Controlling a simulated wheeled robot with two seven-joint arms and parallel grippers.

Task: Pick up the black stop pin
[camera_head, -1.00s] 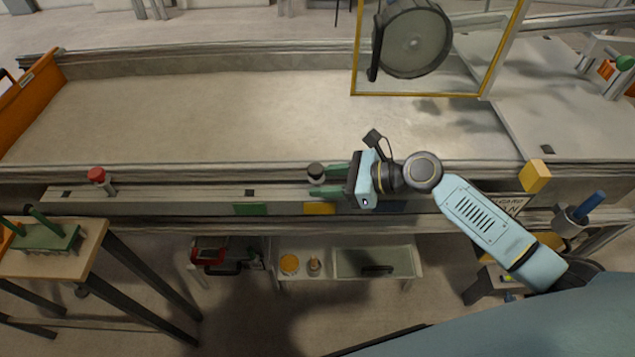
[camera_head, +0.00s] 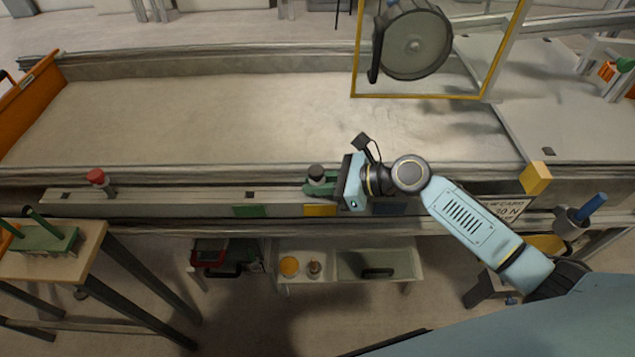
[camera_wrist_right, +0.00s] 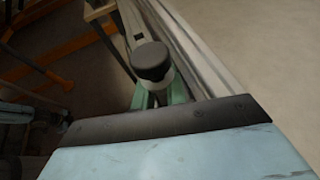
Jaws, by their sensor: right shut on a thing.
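The black stop pin (camera_head: 316,171) stands upright at the front rail (camera_head: 150,196) of the sandbed, with its dark round knob on top. My right gripper (camera_head: 318,186) reaches it from the right, and its green fingers are shut on the pin below the knob. In the right wrist view the black knob (camera_wrist_right: 152,61) shows close, with a paler shank under it between the green fingers (camera_wrist_right: 160,95). The pin's lower end is hidden by the fingers and the rail. My left gripper is not in view.
A red-knobbed pin (camera_head: 96,177) stands on the rail at the left. A yellow-framed clear panel (camera_head: 470,60) with a round grey part stands at the back. A yellow block (camera_head: 535,178) is at the right. The sandbed's sand surface (camera_head: 220,115) is clear.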

